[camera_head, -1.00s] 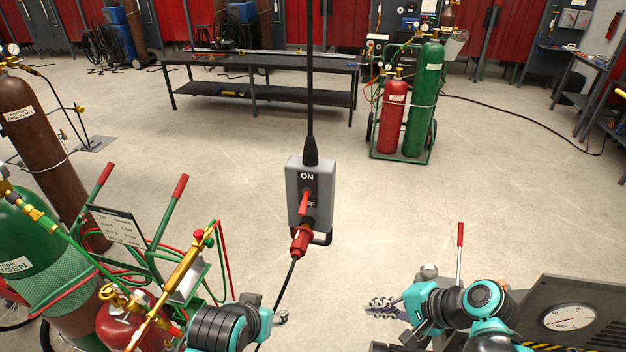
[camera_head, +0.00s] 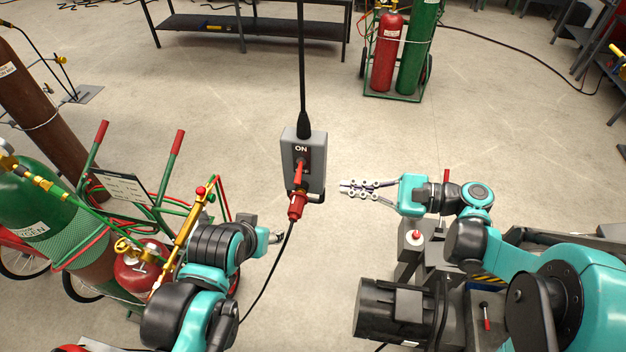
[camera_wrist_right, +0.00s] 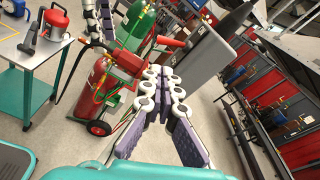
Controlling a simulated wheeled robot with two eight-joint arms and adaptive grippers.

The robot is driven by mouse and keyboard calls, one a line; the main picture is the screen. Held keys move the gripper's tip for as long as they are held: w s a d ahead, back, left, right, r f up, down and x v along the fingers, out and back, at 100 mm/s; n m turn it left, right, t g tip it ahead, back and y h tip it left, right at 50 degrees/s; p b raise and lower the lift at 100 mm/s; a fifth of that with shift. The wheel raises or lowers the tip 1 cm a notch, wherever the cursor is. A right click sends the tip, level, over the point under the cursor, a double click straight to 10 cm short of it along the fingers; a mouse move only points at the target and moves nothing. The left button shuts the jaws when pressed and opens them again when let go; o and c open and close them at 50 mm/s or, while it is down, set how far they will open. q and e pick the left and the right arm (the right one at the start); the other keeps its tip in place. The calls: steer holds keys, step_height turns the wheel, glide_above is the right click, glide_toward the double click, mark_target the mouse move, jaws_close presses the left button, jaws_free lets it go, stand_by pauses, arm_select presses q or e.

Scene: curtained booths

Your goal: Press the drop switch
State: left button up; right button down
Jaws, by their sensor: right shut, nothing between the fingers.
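The drop switch (camera_head: 305,160) is a grey box hanging on a black cable in the middle of the head view. Its face reads ON, and a red lever (camera_head: 299,172) on it points down. A red plug (camera_head: 297,206) with a black cord hangs at its lower end. In the right wrist view the grey box (camera_wrist_right: 193,48) is beyond the fingertips at the upper right. My right gripper (camera_head: 345,188) is shut and empty, just right of the box, and appears apart from it. My left gripper (camera_head: 280,236) is at lower left, below the plug; its fingers are mostly hidden.
A trolley with a green cylinder (camera_head: 28,212) and a red cylinder (camera_head: 140,268) stands at left. Another red cylinder (camera_head: 387,52) and green cylinder (camera_head: 416,58) stand at the back right. A dark table (camera_head: 200,22) is at the back. The floor between is clear.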

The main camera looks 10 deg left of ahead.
mark_target(299, 173)
steer(key=a, duration=0.6)
steer(key=w+a+f+p, duration=0.1)
steer(key=a, duration=0.2)
steer(key=shift+a+f, duration=0.1)
steer(key=shift+a, duration=0.3)
